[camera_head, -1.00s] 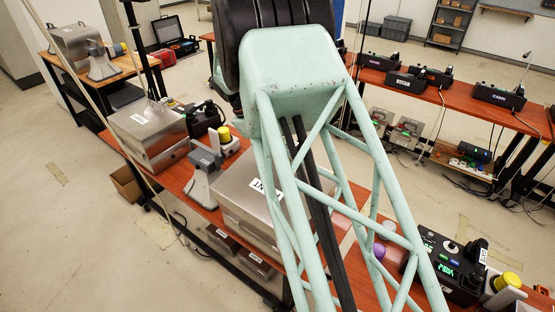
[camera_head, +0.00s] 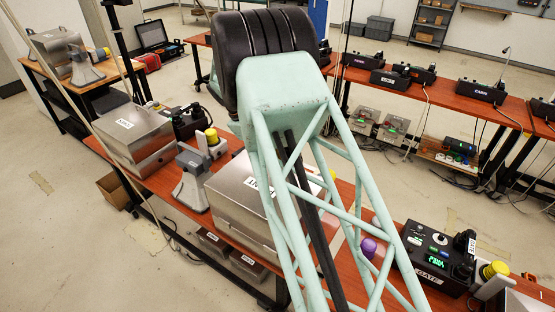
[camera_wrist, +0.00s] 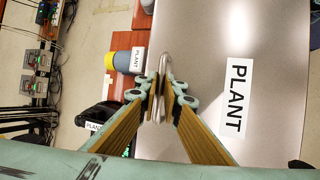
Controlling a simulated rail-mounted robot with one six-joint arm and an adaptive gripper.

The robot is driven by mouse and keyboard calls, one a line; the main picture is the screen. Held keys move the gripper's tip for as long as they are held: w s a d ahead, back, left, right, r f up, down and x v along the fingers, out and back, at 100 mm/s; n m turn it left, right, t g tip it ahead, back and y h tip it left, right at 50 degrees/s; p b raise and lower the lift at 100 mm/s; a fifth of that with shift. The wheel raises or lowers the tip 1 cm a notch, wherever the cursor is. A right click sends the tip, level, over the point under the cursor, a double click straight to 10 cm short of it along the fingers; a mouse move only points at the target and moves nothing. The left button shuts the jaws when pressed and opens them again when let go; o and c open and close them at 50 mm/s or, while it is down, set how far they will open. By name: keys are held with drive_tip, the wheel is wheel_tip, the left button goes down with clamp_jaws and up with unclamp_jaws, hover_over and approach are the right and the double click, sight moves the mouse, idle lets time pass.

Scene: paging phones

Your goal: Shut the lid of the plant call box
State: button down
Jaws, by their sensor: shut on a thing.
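The plant call box (camera_head: 236,204) is a brushed-metal box on the red-brown bench, partly hidden behind my arm. Its lid (camera_wrist: 275,120) fills the right of the wrist view, with a white PLANT label on it. The lid lies over the box; I cannot tell if a gap remains. My gripper (camera_wrist: 160,90) is at the lid's left edge in the wrist view, its fingers close together on a thin pale metal piece, seemingly the lid's handle. The head view hides my gripper behind my arm.
A grey horn and yellow-topped beacon (camera_head: 211,137) stand left of the box. Another metal box (camera_head: 130,132) is further left. A black GATE console (camera_head: 440,257) and purple knob (camera_head: 369,247) are on the right. A PLANT-labelled beacon (camera_wrist: 128,61) is near my gripper.

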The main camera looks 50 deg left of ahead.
drive_tip(key=shift+w+a+r, duration=0.2)
drive_tip(key=shift+w+r, duration=0.1)
drive_tip(key=shift+w, duration=0.35)
drive_tip(key=c, duration=2.8)
unclamp_jaws()
drive_tip(key=shift+w+f, duration=0.25)
drive_tip(key=shift+w, duration=0.05)
drive_tip(key=shift+s+d+f, duration=0.1)
drive_tip(key=shift+s+f, duration=0.1)
drive_tip(key=shift+s, duration=0.1)
drive_tip(key=shift+s, duration=0.1)
drive_tip(key=shift+v, duration=5.95)
drive_tip(key=shift+d, duration=0.1)
